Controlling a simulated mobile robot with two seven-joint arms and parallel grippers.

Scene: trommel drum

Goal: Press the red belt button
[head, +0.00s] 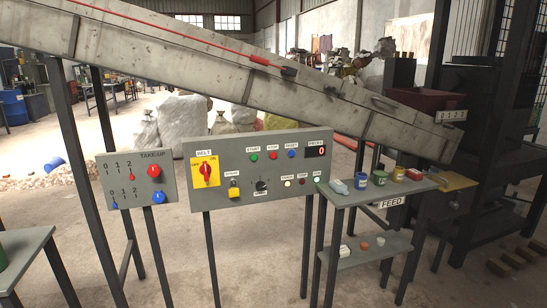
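A grey control panel (220,153) marked BELT stands on legs in the middle of the head view. Its red button (272,155), under a small label that seems to read STOP, sits in the top row between a green button (254,157) and a blue button (292,153). A red rotary switch on a yellow plate (206,172) is at the panel's left. A yellow padlock-like piece (234,190) and a black knob (261,185) sit lower. Nothing covers the red button. Whether it is pressed in cannot be told. Neither gripper shows.
A sloping conveyor (180,55) passes above and behind the panel. A TAKE-UP panel (130,185) with red and blue knobs stands left. A shelf stand (345,197) marked FEED, holding several small containers, is close on the right. Open floor lies in front.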

